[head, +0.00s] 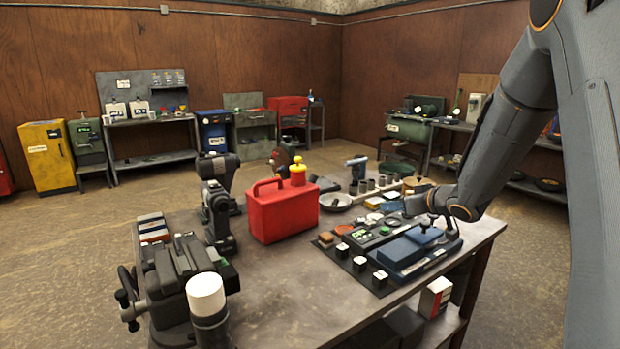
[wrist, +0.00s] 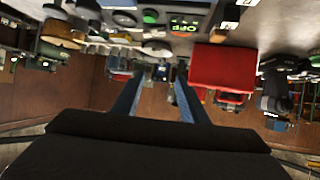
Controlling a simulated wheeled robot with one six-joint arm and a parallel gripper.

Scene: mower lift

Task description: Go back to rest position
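My arm comes down from the upper right in the head view, and my gripper (head: 418,206) is low over the right side of the workbench, near a blue box on a control panel. The fingers are small and partly hidden there. In the wrist view, which looks upside down, my gripper (wrist: 158,82) has its two blue fingers apart with nothing visibly held between them. The control panel (head: 378,278) has several white-topped blocks, a green display and the blue box (head: 413,250). Its lit green display also shows at the top of the wrist view (wrist: 184,26).
A red fuel can (head: 284,214) stands mid-bench (head: 290,300), with a yellow-topped bottle (head: 297,172) behind it. A dark machine (head: 180,275) and white-topped cylinder (head: 206,297) are at front left. Small parts crowd the bench near my gripper. Open floor (head: 75,260) lies left.

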